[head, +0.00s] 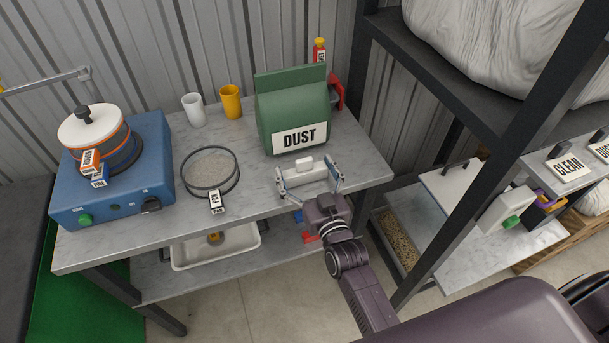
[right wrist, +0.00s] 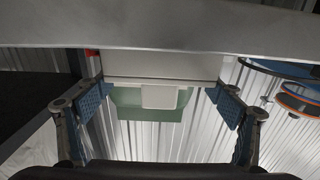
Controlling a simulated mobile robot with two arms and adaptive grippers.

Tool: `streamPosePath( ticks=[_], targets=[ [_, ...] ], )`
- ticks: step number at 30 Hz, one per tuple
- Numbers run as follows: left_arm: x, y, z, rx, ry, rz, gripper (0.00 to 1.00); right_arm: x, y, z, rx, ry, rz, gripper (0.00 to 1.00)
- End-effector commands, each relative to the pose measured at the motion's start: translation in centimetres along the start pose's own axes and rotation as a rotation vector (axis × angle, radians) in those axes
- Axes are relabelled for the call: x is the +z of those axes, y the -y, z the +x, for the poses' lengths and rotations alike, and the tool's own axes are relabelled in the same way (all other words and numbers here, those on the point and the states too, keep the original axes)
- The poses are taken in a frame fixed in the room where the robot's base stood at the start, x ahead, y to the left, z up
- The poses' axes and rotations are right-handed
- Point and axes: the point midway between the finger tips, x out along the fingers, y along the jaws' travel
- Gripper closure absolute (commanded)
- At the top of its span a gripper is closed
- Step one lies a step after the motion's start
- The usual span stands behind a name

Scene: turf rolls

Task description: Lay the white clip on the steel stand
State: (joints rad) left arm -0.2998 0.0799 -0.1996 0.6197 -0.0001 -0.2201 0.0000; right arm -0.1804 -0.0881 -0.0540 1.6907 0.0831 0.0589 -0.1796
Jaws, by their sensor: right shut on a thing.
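The white clip (head: 307,177) is a wide pale bar with a small white block on it. My right gripper (head: 310,185) is shut on it, with one finger at each end, over the front right part of the marble bench. In the right wrist view the clip (right wrist: 160,68) spans between the two blue-padded fingers of the right gripper (right wrist: 160,107). I cannot tell whether it touches the bench. I cannot surely single out the steel stand; a dark metal-framed rack (head: 467,105) stands at the right. My left gripper is out of view.
A green DUST bag (head: 292,105) stands just behind the clip. A round sieve (head: 210,172), white cup (head: 194,110), yellow cup (head: 231,101) and blue machine (head: 120,190) fill the bench's middle and left. A white tray (head: 195,265) sits below.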

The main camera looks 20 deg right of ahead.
Motion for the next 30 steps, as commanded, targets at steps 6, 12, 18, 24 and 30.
streamPosePath(
  ticks=[6, 12, 18, 24, 30],
  targets=[
    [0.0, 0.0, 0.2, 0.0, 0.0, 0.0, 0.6, 0.1, 0.0, 0.0, 0.0, -0.001, 0.0, 0.38],
    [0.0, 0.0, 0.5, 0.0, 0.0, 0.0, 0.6, 0.6, 0.0, 0.0, 0.0, -0.001, 0.0, 0.38],
    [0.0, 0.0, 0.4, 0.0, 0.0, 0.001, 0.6, 0.5, 0.0, 0.0, 0.0, -0.001, 0.0, 0.0],
    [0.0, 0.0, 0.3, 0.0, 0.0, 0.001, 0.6, 0.5, 0.0, 0.0, 0.0, -0.001, 0.0, 0.0],
    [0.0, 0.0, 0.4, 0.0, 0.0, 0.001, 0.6, 0.4, 0.0, -1.1, 0.0, 0.003, 0.0, 0.0]
  ],
)
